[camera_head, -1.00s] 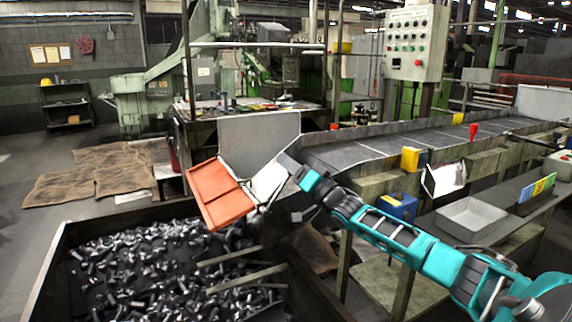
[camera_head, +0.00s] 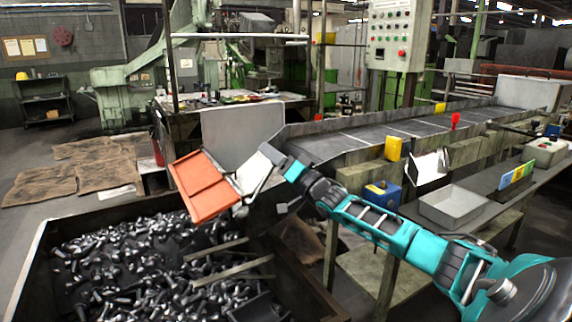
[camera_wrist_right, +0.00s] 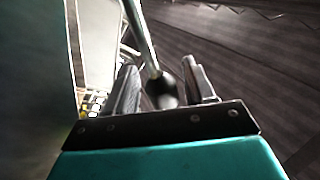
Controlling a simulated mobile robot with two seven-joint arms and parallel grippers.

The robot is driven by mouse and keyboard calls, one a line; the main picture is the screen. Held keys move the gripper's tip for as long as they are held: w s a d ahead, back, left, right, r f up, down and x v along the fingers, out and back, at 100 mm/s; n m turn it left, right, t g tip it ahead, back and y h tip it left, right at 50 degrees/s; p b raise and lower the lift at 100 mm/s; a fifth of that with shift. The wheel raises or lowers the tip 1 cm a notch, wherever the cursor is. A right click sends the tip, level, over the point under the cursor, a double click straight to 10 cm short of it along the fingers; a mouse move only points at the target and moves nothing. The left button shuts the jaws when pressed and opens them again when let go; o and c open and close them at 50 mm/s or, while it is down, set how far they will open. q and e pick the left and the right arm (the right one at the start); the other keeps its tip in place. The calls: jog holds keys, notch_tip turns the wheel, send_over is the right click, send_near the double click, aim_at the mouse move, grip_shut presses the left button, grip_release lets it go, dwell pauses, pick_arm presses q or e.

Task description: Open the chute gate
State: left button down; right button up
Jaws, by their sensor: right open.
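An orange-red hinged panel (camera_head: 205,187), which looks like the chute gate, hangs tilted at the chute's left end above the bolt bin. Pale metal (camera_head: 252,172) shows just right of it. My right gripper (camera_head: 268,155) reaches in from the right, close beside that pale metal. In the right wrist view its two dark fingers are apart. A thin metal rod with a dark round knob (camera_wrist_right: 161,92) stands between the fingers of the gripper (camera_wrist_right: 163,78). I cannot tell whether a finger touches the knob. My left gripper is out of view.
A bin full of loose bolts (camera_head: 130,265) lies below. An upright grey plate (camera_head: 243,133) stands behind the gripper. The conveyor (camera_head: 370,137) runs away to the right.

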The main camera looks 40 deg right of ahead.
pick_arm(q)
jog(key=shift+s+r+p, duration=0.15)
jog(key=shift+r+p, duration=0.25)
jog(key=shift+p, duration=0.05)
pick_arm(e)
jog(key=v, duration=1.2)
jog(key=shift+s, duration=0.35)
jog(key=shift+f, duration=0.1)
